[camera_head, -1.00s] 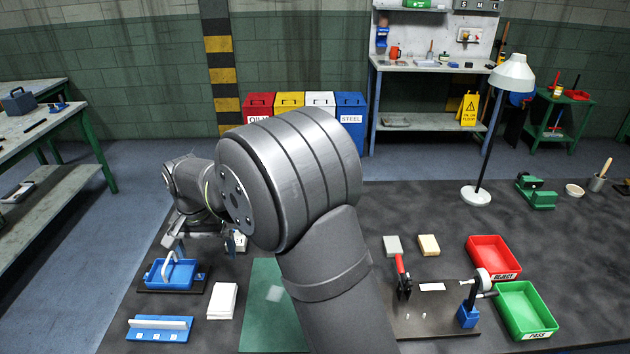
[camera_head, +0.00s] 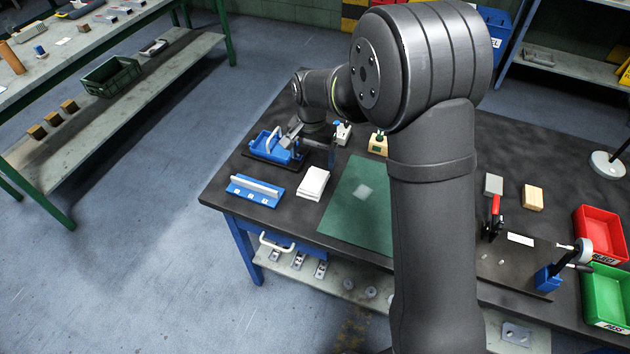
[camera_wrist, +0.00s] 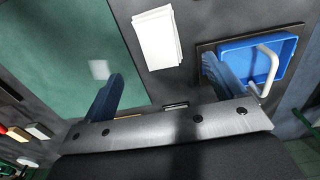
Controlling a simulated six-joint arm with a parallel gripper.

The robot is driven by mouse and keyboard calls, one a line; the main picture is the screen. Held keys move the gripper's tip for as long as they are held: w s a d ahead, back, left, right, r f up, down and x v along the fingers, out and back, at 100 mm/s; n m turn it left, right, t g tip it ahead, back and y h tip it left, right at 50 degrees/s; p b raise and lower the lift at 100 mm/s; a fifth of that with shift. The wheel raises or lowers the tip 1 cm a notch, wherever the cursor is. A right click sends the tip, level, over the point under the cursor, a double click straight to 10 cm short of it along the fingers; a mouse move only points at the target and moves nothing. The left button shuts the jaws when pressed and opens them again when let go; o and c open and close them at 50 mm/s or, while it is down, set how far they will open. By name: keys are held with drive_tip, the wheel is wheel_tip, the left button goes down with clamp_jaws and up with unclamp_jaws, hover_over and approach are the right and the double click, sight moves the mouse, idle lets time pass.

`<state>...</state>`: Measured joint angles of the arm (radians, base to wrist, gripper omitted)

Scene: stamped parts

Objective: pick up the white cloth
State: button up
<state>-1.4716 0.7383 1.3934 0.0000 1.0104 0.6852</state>
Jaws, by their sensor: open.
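The white cloth (camera_head: 313,183) lies as a flat, layered rectangle on the dark bench top, between the blue tray and the green mat. In the wrist view the cloth (camera_wrist: 157,37) is at the top centre, beyond the fingertips and within the gap between them. My gripper (camera_wrist: 160,88) is open, with two blue fingers spread and nothing between them. In the head view my gripper (camera_head: 311,150) is just behind the cloth, next to the tray. It looks above the bench and apart from the cloth, though its exact height is unclear.
A blue tray with a white handle (camera_head: 268,150) stands close left of the gripper. A blue rack (camera_head: 255,191) is at the front left. The green mat (camera_head: 345,208) bears a pale square (camera_head: 364,192). Small blocks stand behind the cloth. Red and green bins are far right.

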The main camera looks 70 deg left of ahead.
sight(312, 181)
wheel_tip(312, 181, down, 10)
drive_tip(key=shift+r, duration=0.25)
drive_tip(key=c, duration=1.2)
drive_tip(key=shift+o, duration=0.2)
drive_tip(key=shift+r, duration=0.15)
drive_tip(key=r, duration=0.4)
drive_tip(key=shift+w+d+r, duration=0.1)
drive_tip(key=shift+w+r, duration=0.05)
drive_tip(key=shift+w, duration=0.05)
drive_tip(key=w+d+r, duration=0.6)
drive_tip(key=w+d, duration=0.1)
drive_tip(key=w, duration=0.1)
drive_tip(key=shift+w+r, duration=0.25)
drive_tip(key=shift+w, duration=0.15)
drive_tip(key=shift+d, duration=0.1)
